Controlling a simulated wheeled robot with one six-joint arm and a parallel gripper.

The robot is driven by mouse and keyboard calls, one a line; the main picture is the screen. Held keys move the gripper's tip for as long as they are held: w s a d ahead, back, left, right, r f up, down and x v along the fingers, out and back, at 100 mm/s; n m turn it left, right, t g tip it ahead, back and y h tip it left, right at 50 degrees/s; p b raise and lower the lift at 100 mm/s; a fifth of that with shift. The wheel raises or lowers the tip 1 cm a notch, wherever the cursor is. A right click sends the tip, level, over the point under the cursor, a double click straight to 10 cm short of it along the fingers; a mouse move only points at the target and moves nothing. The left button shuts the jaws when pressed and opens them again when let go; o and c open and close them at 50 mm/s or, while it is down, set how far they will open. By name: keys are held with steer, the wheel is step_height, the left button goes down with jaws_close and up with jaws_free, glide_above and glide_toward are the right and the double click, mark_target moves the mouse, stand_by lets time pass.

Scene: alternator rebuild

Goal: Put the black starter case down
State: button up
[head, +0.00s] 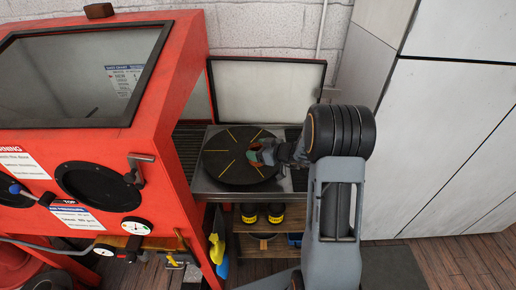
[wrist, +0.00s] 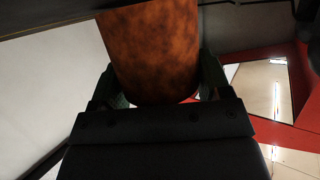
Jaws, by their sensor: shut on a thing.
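My gripper (head: 264,152) is over the right part of a round black turntable (head: 226,170) with yellow lines in the head view. In the wrist view its two fingers stand on either side of a mottled rusty-brown, rounded case (wrist: 152,50), and it is shut on it. Only a small reddish-brown patch of this case (head: 253,155) shows by the fingers in the head view; the rest is hidden. I see no plainly black starter case. I cannot tell whether the held case touches the turntable.
A red blast cabinet (head: 188,75) with a raised side door (head: 268,90) stands left of and behind the turntable. The turntable sits on a metal-topped cart (head: 212,192) with yellow-and-black items (head: 249,213) on a lower shelf. Pale wall panels (head: 440,140) stand at the right. The turntable's left part is clear.

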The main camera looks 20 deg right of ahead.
steer(key=shift+f+b, duration=0.1)
steer(key=shift+b, duration=0.25)
steer(key=o, duration=1.4)
